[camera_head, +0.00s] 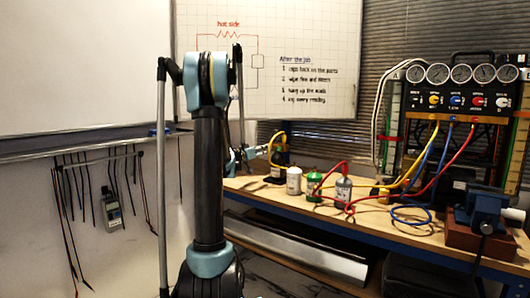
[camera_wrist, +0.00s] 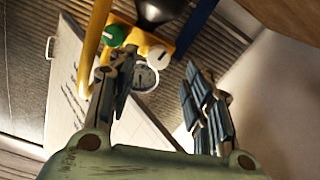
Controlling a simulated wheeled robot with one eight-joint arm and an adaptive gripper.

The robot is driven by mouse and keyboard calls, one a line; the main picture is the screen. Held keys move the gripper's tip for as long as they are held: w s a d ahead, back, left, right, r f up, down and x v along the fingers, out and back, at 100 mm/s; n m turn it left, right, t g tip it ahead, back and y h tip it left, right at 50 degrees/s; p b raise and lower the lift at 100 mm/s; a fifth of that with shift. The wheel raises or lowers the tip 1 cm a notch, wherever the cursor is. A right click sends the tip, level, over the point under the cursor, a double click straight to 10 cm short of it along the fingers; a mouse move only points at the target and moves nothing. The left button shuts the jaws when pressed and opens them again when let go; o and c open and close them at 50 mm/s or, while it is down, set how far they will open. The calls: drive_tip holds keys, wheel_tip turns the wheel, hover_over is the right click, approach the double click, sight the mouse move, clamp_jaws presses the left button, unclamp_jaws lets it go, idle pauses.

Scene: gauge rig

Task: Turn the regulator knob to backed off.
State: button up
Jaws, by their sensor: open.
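In the wrist view, a yellow rig carries a green knob (camera_wrist: 116,36), a white knob (camera_wrist: 158,57) with a dark mark, and a small round gauge (camera_wrist: 145,78). A black rounded part (camera_wrist: 158,10) is cut off at the top edge. I cannot tell for sure which of these is the regulator knob. My gripper (camera_wrist: 150,74) is open and empty, its fingers apart with the gauge seen between them. In the head view, my gripper (camera_head: 243,156) is beside the yellow rig (camera_head: 278,148) at the bench's left end, partly hidden by my arm.
On the wooden bench (camera_head: 330,217) stand a white can (camera_head: 294,180), a green can (camera_head: 314,187) and a grey can (camera_head: 343,190). Coloured hoses run to a black gauge panel (camera_head: 465,90). A blue vise (camera_head: 485,205) is at right. A whiteboard (camera_head: 300,45) stands behind.

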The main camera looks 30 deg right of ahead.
drive_tip(key=shift+x, duration=2.6)
drive_tip(key=c, duration=1.1)
